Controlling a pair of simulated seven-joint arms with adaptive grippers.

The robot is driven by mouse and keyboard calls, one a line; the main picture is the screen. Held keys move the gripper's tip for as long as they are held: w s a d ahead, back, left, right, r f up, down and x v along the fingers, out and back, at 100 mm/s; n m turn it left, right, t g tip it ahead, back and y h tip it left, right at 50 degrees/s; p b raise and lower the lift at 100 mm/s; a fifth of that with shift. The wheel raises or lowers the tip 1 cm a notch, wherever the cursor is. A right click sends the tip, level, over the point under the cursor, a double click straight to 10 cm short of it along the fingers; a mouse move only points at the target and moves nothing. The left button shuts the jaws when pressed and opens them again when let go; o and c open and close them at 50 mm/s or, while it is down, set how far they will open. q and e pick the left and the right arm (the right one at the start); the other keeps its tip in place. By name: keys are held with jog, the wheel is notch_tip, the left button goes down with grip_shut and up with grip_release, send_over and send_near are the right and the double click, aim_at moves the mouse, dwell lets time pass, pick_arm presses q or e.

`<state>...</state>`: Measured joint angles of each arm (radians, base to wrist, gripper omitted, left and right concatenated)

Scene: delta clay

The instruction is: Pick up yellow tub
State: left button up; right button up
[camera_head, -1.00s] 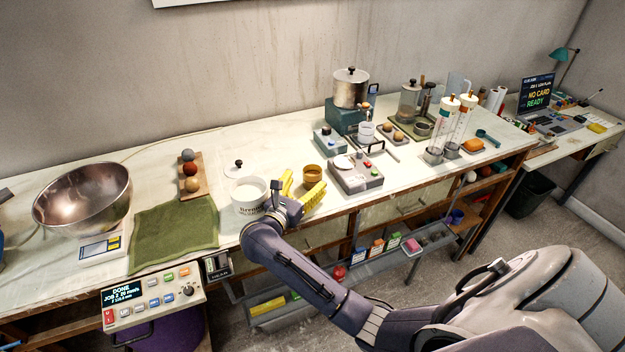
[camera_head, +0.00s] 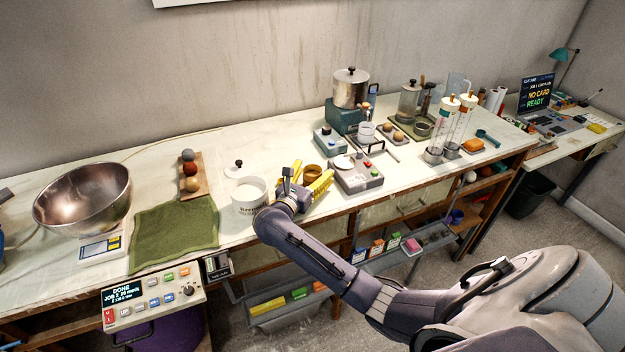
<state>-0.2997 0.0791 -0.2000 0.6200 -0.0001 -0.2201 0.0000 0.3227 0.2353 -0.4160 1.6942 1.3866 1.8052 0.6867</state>
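The yellow tub (camera_head: 311,171), a small amber-coloured round pot, stands on the bench between the white tub and the grey control box. My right gripper (camera_head: 309,178) has yellow fingers and reaches in from the front. Its fingers are spread apart, one at the left of the tub and one at its front right. The lower part of the tub is hidden behind the gripper, and I cannot tell whether a finger touches it. My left gripper is not in view.
The white lettered tub (camera_head: 247,194) stands close to the left of my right gripper. A grey control box (camera_head: 358,178) with buttons stands close to the right. A green cloth (camera_head: 172,232) lies further left, beside a scale with a metal bowl (camera_head: 83,196).

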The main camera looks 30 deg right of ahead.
jog(key=c, duration=1.2)
jog(key=shift+r, duration=0.15)
jog(key=shift+c, duration=0.2)
